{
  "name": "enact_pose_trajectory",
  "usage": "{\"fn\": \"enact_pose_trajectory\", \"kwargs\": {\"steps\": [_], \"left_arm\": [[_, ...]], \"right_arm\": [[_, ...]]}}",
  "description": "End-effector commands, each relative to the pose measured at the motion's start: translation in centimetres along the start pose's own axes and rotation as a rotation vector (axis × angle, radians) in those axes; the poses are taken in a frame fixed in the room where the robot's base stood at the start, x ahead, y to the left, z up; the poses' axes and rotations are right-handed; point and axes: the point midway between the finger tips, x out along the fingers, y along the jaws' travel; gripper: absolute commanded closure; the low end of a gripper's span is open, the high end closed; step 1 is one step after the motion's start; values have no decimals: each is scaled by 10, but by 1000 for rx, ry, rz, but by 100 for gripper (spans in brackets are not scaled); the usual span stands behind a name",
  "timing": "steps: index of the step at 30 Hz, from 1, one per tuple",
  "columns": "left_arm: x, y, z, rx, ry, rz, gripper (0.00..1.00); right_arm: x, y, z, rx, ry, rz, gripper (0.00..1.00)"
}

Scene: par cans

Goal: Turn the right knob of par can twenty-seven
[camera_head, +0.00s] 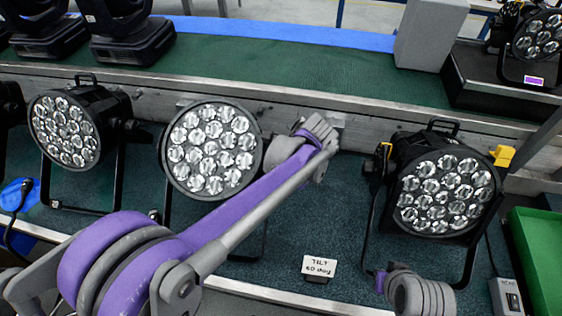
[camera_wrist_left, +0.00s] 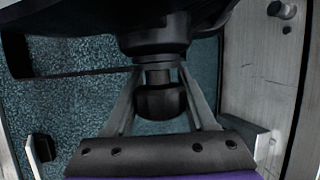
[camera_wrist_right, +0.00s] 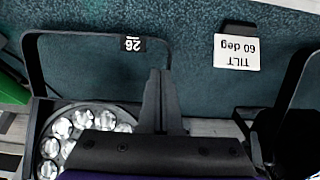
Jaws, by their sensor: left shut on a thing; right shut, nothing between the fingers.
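The middle par can (camera_head: 211,150) stands in its bracket facing me; no number is readable on it. My left arm crosses in front of its lower right and ends at its right side. In the left wrist view, my left gripper (camera_wrist_left: 162,84) is shut on a black knob (camera_wrist_left: 160,101), with one finger on each side of it. The knob sits below a dark round housing. My right gripper (camera_wrist_right: 161,92) is shut and empty, near the right par can (camera_head: 445,190), whose bracket carries the label 26 (camera_wrist_right: 132,44).
A white card reading TILT 60 deg (camera_head: 319,267) stands between the middle and right cans. Another par can (camera_head: 65,130) is at left. A grey beam (camera_head: 380,128) runs behind. A green bin (camera_head: 540,255) is at right.

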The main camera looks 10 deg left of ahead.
Motion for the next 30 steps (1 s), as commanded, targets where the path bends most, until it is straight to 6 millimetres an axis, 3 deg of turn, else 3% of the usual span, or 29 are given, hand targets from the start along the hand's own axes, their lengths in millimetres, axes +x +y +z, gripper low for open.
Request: {"fn": "enact_pose_trajectory", "kwargs": {"steps": [12,13,18,30], "left_arm": [[0,0,0,3,-2,7,99],[0,0,1,3,-2,7,42],[0,0,0,3,-1,7,14],[-9,0,0,3,-1,6,14]], "right_arm": [[0,0,0,0,0,0,100],[0,0,0,0,0,0,100],[0,0,0,0,0,0,100],[-1,0,0,0,0,0,100]]}}
